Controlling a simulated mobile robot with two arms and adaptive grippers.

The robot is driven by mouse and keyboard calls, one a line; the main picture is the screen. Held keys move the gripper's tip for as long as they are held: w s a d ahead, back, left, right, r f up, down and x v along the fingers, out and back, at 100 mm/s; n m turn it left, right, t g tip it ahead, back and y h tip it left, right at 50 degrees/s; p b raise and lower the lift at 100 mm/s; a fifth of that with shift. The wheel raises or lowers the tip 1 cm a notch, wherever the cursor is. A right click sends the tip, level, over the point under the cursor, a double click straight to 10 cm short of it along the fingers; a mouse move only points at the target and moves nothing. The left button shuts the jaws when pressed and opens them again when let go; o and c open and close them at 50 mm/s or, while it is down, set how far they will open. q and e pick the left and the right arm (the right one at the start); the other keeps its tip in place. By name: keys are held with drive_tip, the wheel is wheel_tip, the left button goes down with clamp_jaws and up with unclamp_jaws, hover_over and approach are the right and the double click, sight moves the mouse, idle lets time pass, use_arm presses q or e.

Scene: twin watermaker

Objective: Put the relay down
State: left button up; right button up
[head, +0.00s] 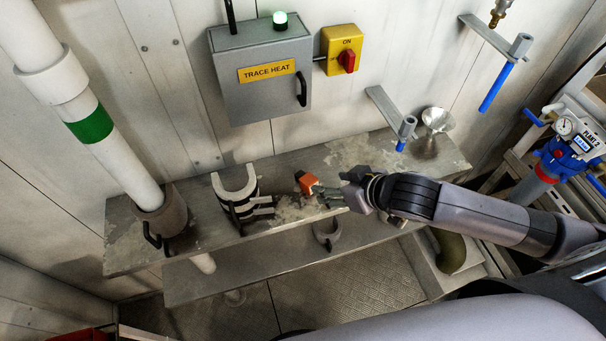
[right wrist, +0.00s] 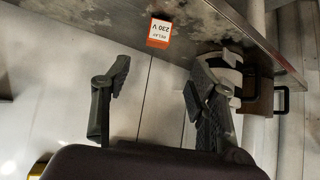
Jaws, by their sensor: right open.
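The relay (head: 307,184) is a small orange block on the upper grey shelf (head: 125,250), near the shelf's middle. In the right wrist view the relay (right wrist: 159,33) shows a white face marked "RELAY 230 V", against the shelf's surface. My right gripper (head: 324,192) comes in from the right, low over the shelf, with its fingers just right of the relay. In the right wrist view the right gripper (right wrist: 157,78) is open, and the relay lies beyond its fingertips, apart from them. My left gripper is not in view.
A grey box labelled TRACE HEAT (head: 262,90) with a lit green lamp and a yellow switch (head: 341,50) hang above. A metal funnel (head: 435,119) is at the right. A white pipe (head: 125,165) stands left.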

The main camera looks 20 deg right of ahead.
sight(310, 180)
drive_tip(key=p+x, duration=0.1)
drive_tip(key=x, duration=0.6)
drive_tip(key=shift+a+r, duration=0.1)
drive_tip(key=shift+r, duration=0.05)
drive_tip(key=shift+w+f, duration=0.3)
drive_tip(key=shift+w, duration=0.05)
drive_tip(key=shift+p+x, duration=0.95)
drive_tip(key=shift+x, duration=1.4)
clamp_jaws()
